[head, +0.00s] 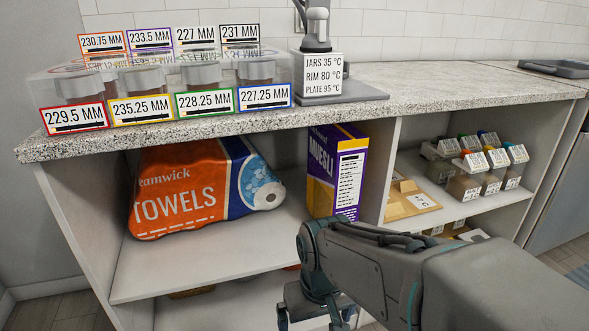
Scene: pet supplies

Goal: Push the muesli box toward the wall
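The muesli box (336,172) is purple and yellow and stands upright on the upper shelf under the counter. It is close to the white vertical divider on its right, with the towel pack to its left. Its narrow printed side faces the front, and its top is close under the countertop. My arm reaches in from the lower right, in front of the shelf and below the box. My gripper (319,315) is at the bottom edge, partly cut off and partly hidden by my own arm. It appears apart from the box.
An orange towel pack (190,190) lies left of the box. The counter (420,92) overhangs the shelf (200,262). Bare shelf shows in front of the towels.

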